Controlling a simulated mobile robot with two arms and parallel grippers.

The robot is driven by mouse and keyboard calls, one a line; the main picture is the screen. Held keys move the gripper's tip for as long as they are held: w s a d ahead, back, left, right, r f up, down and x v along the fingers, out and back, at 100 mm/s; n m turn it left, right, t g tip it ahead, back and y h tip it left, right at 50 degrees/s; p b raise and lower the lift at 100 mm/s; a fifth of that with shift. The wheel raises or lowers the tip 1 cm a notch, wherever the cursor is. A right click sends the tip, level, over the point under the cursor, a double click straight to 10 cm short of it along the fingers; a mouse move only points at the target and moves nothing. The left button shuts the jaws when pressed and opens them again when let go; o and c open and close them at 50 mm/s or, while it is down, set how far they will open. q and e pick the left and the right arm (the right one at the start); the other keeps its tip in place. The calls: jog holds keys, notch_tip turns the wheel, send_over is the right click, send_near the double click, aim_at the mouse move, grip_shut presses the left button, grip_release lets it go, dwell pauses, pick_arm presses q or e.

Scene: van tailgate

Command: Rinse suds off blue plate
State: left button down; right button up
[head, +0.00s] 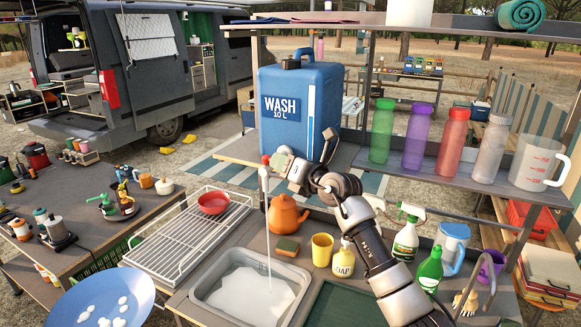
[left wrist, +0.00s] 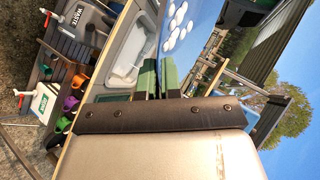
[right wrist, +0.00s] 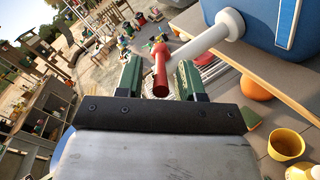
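The blue plate (head: 75,308) is at the lower left of the head view, with several white suds blobs on it, left of the wash basin (head: 205,293). It also shows in the left wrist view (left wrist: 204,18). My left gripper (left wrist: 160,75) has its green fingers close together at the plate's rim. The blue water container (head: 338,95) stands on the shelf. Its white tap (right wrist: 208,40) has a red lever (right wrist: 160,72). My right gripper (right wrist: 160,78) is open, with the lever between its fingers. A thin water stream (head: 268,225) falls from the tap into the sudsy basin.
A white wire rack (head: 180,245) with a red bowl (head: 213,203) is left of the basin. An orange kettle (head: 286,215), sponge (head: 287,246), yellow cup (head: 322,250) and soap bottle (head: 343,260) stand behind and right of it. Several bottles line the shelf.

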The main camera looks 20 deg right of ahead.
jog(key=b+v, duration=0.3)
jog(key=v, duration=0.9)
jog(key=shift+w+f, duration=0.1)
